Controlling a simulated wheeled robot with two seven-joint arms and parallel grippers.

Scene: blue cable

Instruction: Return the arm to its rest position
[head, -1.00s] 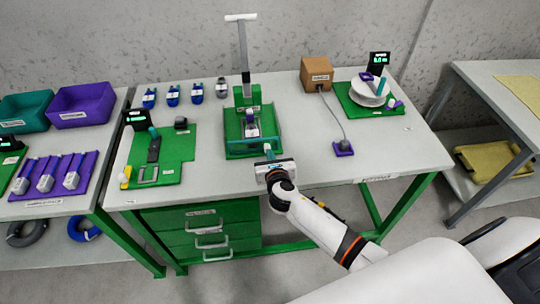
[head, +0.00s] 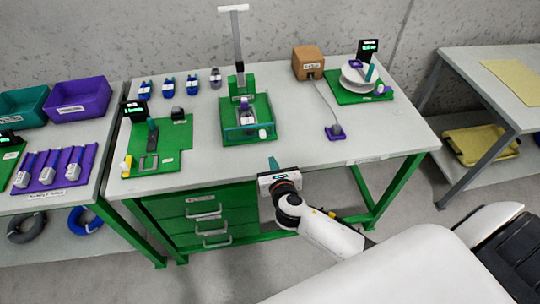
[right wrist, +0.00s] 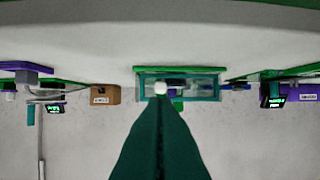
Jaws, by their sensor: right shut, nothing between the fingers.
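My right gripper (head: 273,163) is at the front edge of the middle workbench, in front of the green press fixture (head: 262,137). Its teal fingers are shut with nothing between them and stand clear of the fixture. In the right wrist view the closed fingers (right wrist: 160,100) rise from the bottom to the centre, and the fixture's frame (right wrist: 214,86) shows beyond them. My right arm reaches in from the lower right. My left gripper is not in view. A blue cable coil (head: 84,221) lies on the lower shelf of the left table.
The workbench (head: 215,165) carries a green board (head: 175,160) at left and a spool station (head: 358,97) at back right. A brown box (head: 308,62) has a cord to a purple-based piece (head: 335,132). Green drawers (head: 200,208) sit below. Floor at right is open.

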